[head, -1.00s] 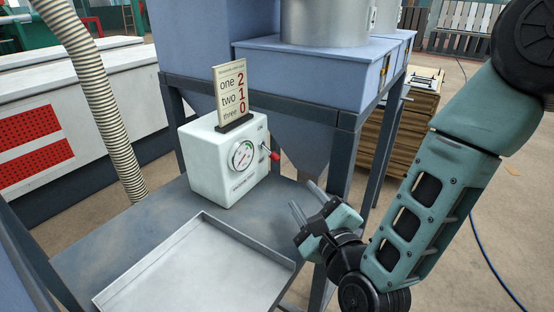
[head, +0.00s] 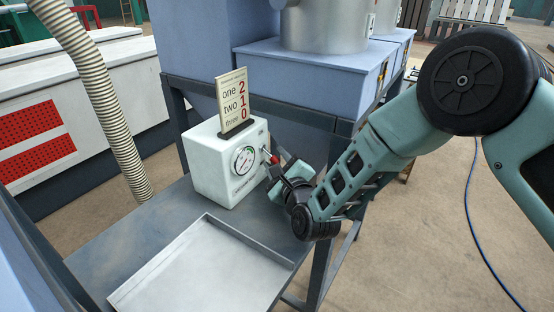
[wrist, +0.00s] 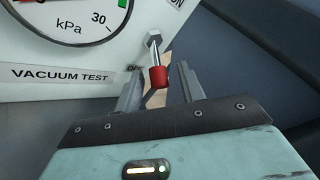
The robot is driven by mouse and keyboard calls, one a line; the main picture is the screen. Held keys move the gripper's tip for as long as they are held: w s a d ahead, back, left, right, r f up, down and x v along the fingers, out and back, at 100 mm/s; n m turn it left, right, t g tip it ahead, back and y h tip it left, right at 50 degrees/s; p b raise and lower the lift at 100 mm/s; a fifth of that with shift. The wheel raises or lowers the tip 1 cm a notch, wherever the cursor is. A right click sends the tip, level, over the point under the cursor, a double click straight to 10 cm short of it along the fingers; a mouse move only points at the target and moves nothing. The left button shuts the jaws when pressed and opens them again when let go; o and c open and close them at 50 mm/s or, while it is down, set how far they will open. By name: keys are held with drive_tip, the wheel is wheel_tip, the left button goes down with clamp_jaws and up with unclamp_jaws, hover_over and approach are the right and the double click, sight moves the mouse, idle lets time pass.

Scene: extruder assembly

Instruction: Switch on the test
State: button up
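The white vacuum test box (head: 222,170) stands on the grey table with a round kPa gauge (head: 243,160) on its front. In the wrist view its label reads "VACUUM TEST" (wrist: 62,74). A metal toggle lever with a red tip (wrist: 158,76) sticks out of the box beside the partly hidden lower marking, with "ON" (wrist: 176,3) above. The lever also shows in the head view (head: 271,158). My gripper (wrist: 160,88) is open, its two fingers on either side of the red tip, with gaps visible. In the head view my gripper (head: 275,170) is at the box's right side.
A sign card (head: 235,98) with "one 2, two 1, three 0" stands on top of the box. A shallow metal tray (head: 205,265) lies in front. A blue hopper frame (head: 340,127) stands close behind, and a ribbed hose (head: 100,100) hangs at left.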

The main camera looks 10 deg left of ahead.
drive_tip(key=shift+c, duration=0.2)
clamp_jaws()
